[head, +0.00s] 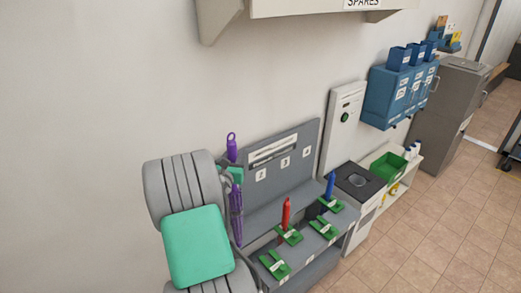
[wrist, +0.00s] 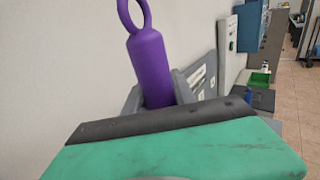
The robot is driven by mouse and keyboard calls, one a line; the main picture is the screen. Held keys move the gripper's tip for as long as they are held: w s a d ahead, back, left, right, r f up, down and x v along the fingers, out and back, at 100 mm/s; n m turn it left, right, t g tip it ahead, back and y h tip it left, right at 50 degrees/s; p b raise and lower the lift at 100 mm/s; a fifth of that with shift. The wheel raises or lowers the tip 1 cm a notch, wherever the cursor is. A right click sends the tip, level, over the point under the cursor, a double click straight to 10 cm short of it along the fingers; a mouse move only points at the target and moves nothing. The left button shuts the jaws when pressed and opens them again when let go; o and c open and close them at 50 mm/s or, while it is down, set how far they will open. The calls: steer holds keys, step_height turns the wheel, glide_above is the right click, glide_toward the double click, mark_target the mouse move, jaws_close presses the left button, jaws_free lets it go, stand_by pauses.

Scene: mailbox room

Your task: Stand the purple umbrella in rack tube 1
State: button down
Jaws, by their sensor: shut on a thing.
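The purple umbrella (head: 237,214) hangs upright, loop handle up, at the left end of the rack in the head view. My gripper (head: 234,177) is shut on it just below the handle. In the wrist view the umbrella's purple handle (wrist: 149,62) rises between the grey fingers. The grey umbrella rack (head: 316,146) has a back panel with labels 2, 3 and 4 visible. Label 1 and tube 1 cannot be made out; my arm covers the rack's left end. Whether the umbrella's lower end is inside a tube cannot be told.
A red umbrella (head: 286,214) and a blue umbrella (head: 330,186) stand in the rack among green labelled plates (head: 275,264). To the right are a dark-topped bin (head: 360,181), a green crate (head: 389,167) and blue boxes (head: 398,93). A shelf (head: 300,8) overhangs above.

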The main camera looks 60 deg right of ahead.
steer(key=s+d+m+g, duration=0.1)
steer(key=s+d+g, duration=0.1)
steer(key=s+d, duration=0.45)
step_height(320, 180, down, 37)
steer(key=b, duration=2.9)
steer(key=shift+s+a+h+b, duration=0.3)
steer(key=shift+s+a, duration=0.05)
steer(key=shift+a, duration=0.1)
steer(key=c, duration=0.9)
jaws_free()
steer(key=shift+c, duration=0.2)
steer(key=s+a, duration=0.1)
steer(key=a, duration=0.6)
steer(key=shift+a, duration=0.4)
